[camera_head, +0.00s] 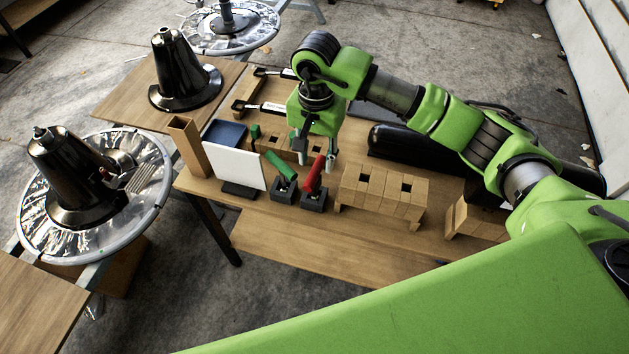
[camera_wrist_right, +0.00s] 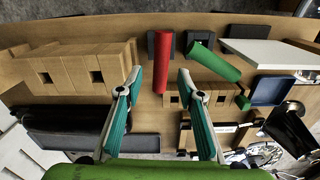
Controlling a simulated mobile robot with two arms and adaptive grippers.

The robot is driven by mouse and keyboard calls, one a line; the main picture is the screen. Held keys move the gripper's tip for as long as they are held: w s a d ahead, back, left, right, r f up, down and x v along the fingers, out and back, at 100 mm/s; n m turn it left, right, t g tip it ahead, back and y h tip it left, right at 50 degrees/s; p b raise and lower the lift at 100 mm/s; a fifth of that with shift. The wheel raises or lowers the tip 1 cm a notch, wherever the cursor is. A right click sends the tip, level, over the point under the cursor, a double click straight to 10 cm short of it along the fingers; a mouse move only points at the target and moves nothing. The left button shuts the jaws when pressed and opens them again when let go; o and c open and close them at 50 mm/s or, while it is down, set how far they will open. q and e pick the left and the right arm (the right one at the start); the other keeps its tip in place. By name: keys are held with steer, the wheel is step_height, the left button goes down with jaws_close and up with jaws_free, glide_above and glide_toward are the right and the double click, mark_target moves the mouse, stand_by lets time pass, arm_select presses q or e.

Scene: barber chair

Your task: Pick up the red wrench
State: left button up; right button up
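The red wrench shows as a red handle (camera_head: 313,176) rising at a tilt from a small black holder (camera_head: 313,200) on the wooden table. In the right wrist view the red handle (camera_wrist_right: 163,60) extends from the top, and its near end appears between the fingertips. My right gripper (camera_head: 316,156) points down just behind the red handle's top. It is open, with a clear gap between its fingers (camera_wrist_right: 158,78) and the handle, and grips nothing. My left gripper is not in view.
A green-handled tool (camera_head: 281,165) stands in a similar holder just left of the red one. A white panel (camera_head: 236,167) stands farther left. A slotted wooden block (camera_head: 382,194) sits close on the right. The table's front strip is clear.

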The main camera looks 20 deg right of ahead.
mark_target(315, 180)
step_height(315, 180, down, 3)
steer(key=shift+r, duration=0.1)
steer(key=f, duration=0.1)
steer(key=f+p, duration=0.2)
steer(key=f, duration=0.1)
steer(key=shift+s+a+f, duration=0.1)
steer(key=shift+s+a, duration=0.15)
steer(key=shift+f, duration=0.6)
steer(key=shift+w, duration=0.1)
jaws_close()
